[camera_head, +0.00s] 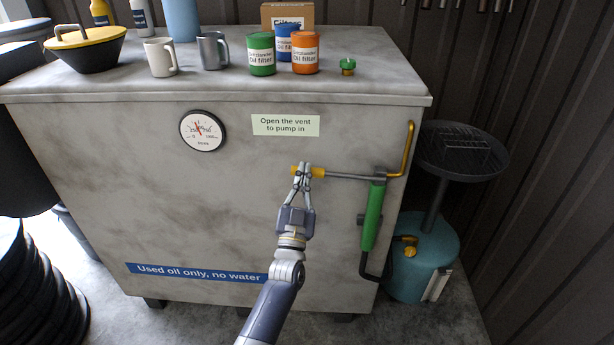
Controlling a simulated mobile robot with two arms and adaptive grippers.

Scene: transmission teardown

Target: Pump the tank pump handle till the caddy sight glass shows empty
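The tank pump has a green cylinder (373,215) on the right of the tank's front and a grey lever with a yellow grip (318,173) reaching left, about level. My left gripper (302,172) has its fingers closed around the yellow grip. The teal caddy (420,255) stands on the floor to the right, with a dark round drain pan (462,150) above it. A pale upright strip on its side, apparently the sight glass (437,285), is too small to read. My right gripper is not in view.
The grey tank (210,230) has a round gauge (203,130) and a sign (286,125) reading "Open the vent to pump in". A green cap (347,67), mugs, oil filters and a yellow-lidded bowl (88,48) stand on top. A yellow pipe (408,150) rises beside the pump.

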